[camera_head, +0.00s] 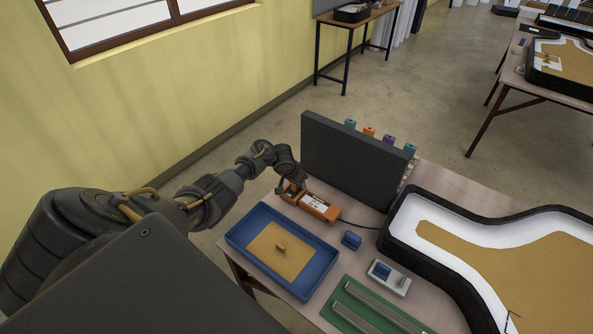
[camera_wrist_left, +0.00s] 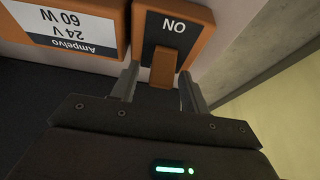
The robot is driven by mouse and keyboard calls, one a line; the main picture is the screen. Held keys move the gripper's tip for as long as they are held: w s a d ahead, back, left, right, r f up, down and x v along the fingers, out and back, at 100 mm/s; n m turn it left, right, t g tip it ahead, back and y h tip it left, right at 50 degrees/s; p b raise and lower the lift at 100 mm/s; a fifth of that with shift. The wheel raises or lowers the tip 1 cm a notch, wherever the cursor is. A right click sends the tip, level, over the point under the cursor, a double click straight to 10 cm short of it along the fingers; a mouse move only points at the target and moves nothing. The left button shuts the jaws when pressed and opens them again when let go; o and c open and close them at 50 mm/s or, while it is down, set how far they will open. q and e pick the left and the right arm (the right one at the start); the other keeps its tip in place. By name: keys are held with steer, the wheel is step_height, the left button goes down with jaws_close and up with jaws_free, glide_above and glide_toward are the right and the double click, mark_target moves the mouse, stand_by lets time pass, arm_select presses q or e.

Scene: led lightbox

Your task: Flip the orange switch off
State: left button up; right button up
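The orange power box (camera_head: 318,207) lies on the table near the foot of the dark upright panel. In the left wrist view its white label (camera_wrist_left: 68,28) reads Ampelvo, 24 V, 60 W, upside down. Beside the label, an orange switch lever (camera_wrist_left: 164,66) stands in a dark recess, with an upside-down ON marking above it. My left gripper (camera_head: 291,187) is at the box's left end. In the wrist view my left gripper (camera_wrist_left: 160,76) is open, one finger on each side of the lever. I cannot tell whether either finger touches it. My right gripper is not in view.
The dark panel (camera_head: 355,155) stands behind the box. A blue tray (camera_head: 322,262), a small blue block (camera_head: 351,240), a white-and-blue switch unit (camera_head: 389,277) and a green board (camera_head: 362,318) lie in front. A large black-edged frame (camera_head: 398,238) fills the right.

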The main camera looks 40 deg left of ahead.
arm_select(q)
steer(key=p+v, duration=0.2)
steer(key=v, duration=0.8)
steer(key=shift+r+p, duration=0.35)
steer(key=shift+p, duration=0.05)
steer(key=shift+s, duration=0.1)
